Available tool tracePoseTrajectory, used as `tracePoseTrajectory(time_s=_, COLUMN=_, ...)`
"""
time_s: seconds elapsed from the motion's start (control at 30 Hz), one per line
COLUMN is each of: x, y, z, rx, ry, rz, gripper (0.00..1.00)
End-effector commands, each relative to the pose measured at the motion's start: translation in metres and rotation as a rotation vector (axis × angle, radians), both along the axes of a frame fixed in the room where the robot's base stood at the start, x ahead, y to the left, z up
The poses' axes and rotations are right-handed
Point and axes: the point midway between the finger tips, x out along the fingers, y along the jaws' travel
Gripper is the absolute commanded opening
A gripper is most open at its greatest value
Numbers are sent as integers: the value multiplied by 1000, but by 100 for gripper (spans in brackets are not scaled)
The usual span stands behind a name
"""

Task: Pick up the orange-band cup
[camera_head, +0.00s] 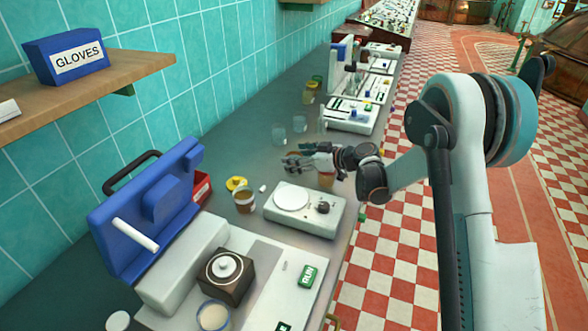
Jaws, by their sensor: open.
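My gripper (292,161) is open and reaches leftward over the grey counter (262,140), above the far side of the white round-plate device. A small cup with orange-brown colour (326,180) shows just below my wrist, partly hidden by it. Another small cup with brownish contents (244,201) stands upright on the counter, left of the device and apart from my gripper. Both are too small to tell for sure which has the orange band. Nothing shows between my fingers.
The white device (305,212) with a round plate and dark knob stands near the counter's right edge. A yellow object (237,184) lies behind the brownish cup. Clear cups (279,134) stand beyond my gripper. A large blue-lidded machine (150,215) fills the near left.

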Motion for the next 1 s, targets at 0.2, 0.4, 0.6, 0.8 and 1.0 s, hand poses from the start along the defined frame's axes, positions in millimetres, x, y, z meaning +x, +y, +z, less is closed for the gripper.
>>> tracePoseTrajectory(time_s=0.2, x=0, y=0, z=0, rx=0, ry=0, rz=0, gripper=35)
tracePoseTrajectory(time_s=0.4, x=0, y=0, z=0, rx=0, ry=0, rz=0, gripper=25)
tracePoseTrajectory(time_s=0.6, x=0, y=-1, z=1, rx=0, ry=0, rz=0, gripper=25)
tracePoseTrajectory(time_s=0.8, x=0, y=-1, z=15, rx=0, ry=0, rz=0, gripper=25)
tracePoseTrajectory(time_s=1.0, x=-1, y=0, z=47, rx=0, ry=0, rz=0, gripper=25)
